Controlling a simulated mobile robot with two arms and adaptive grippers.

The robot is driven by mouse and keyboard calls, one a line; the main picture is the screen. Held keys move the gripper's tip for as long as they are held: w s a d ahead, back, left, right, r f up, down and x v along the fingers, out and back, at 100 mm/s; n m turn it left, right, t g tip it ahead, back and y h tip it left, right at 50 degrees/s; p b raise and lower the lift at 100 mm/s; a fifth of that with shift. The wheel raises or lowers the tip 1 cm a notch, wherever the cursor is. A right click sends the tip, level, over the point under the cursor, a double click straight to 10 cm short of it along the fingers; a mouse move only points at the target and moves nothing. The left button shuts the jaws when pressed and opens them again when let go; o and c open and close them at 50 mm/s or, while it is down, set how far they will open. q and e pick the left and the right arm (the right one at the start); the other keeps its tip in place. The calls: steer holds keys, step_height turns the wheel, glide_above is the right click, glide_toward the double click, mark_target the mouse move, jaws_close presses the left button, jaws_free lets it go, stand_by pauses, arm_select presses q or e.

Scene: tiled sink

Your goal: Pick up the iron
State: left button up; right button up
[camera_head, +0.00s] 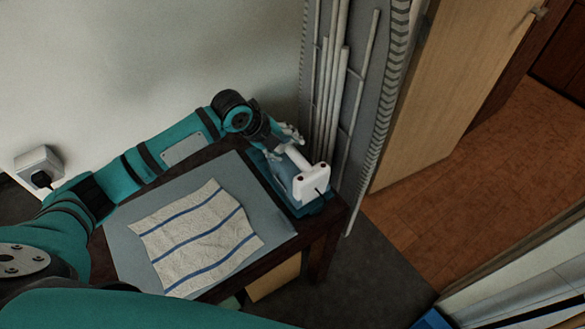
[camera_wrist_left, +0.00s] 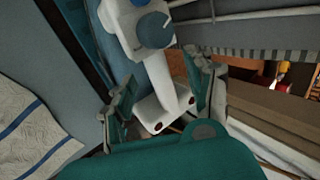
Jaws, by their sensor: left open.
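The iron (camera_head: 311,183) is white with a blue-teal base. It sits at the right end of the small dark table, with its white heel facing the camera. In the left wrist view the iron (camera_wrist_left: 157,80) lies between the two fingers, with its round blue dial above. My left gripper (camera_head: 288,138) is at the far end of the iron, over its handle. In the left wrist view the left gripper (camera_wrist_left: 160,72) is open, one finger on each side of the white handle. I cannot tell whether either finger touches it. My right gripper is not in view.
A white cloth with blue stripes (camera_head: 197,236) lies on the grey table mat (camera_head: 130,268), left of the iron. A grey board with metal legs (camera_head: 345,90) stands upright close behind the iron. A wooden door (camera_head: 450,80) is to the right. A wall socket (camera_head: 38,165) is at the left.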

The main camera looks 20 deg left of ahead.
mark_target(292, 153)
arm_select(q)
steer(key=x, duration=0.2)
steer(key=p+x, duration=0.1)
steer(key=x, duration=0.1)
steer(key=shift+s+d+f, duration=0.25)
steer(key=shift+d+f, duration=0.05)
steer(key=shift+f, duration=0.05)
steer(key=shift+w+f, duration=0.15)
steer(key=shift+f, duration=0.1)
jaws_close()
steer(key=shift+w+r, duration=0.15)
steer(key=shift+r, duration=0.1)
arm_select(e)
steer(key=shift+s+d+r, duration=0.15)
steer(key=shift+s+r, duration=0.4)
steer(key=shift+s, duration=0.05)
